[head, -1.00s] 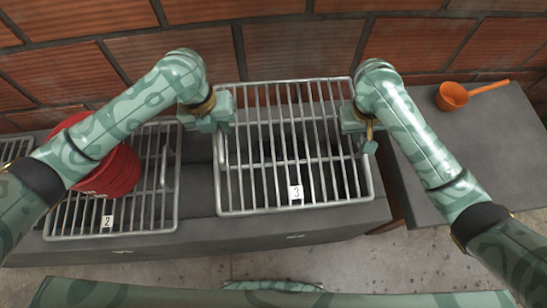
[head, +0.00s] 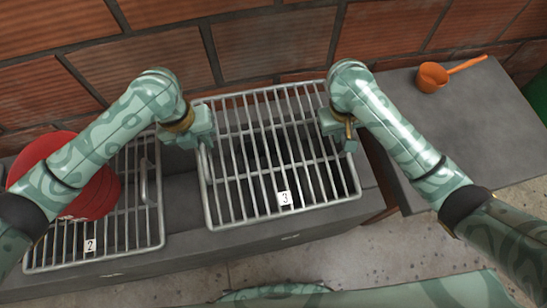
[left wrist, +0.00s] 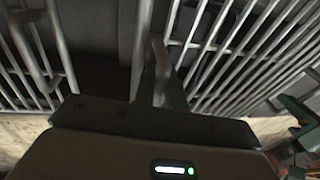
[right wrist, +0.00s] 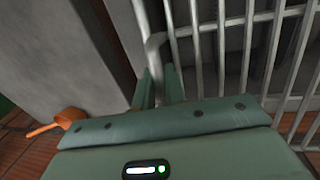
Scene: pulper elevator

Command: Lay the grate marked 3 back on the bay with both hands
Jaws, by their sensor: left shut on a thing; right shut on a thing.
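The grate marked 3 (head: 285,198) is a pale metal frame of parallel bars, lying over the dark bay opening in the grey ledge (head: 300,232). I cannot tell whether it rests on the bay or hangs slightly above. My left gripper (head: 207,140) is shut on the grate's left side; the left wrist view shows its fingers (left wrist: 160,75) around a bar. My right gripper (head: 346,138) is shut on the right side; the right wrist view shows its fingers (right wrist: 158,88) around a bar. The fingertips are partly hidden in the head view.
The grate marked 2 (head: 90,245) lies to the left with a red round container (head: 95,195) on it, partly behind my left arm. An orange ladle (head: 432,77) sits on the grey slab (head: 470,130) at right. A brick wall (head: 270,40) stands close behind.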

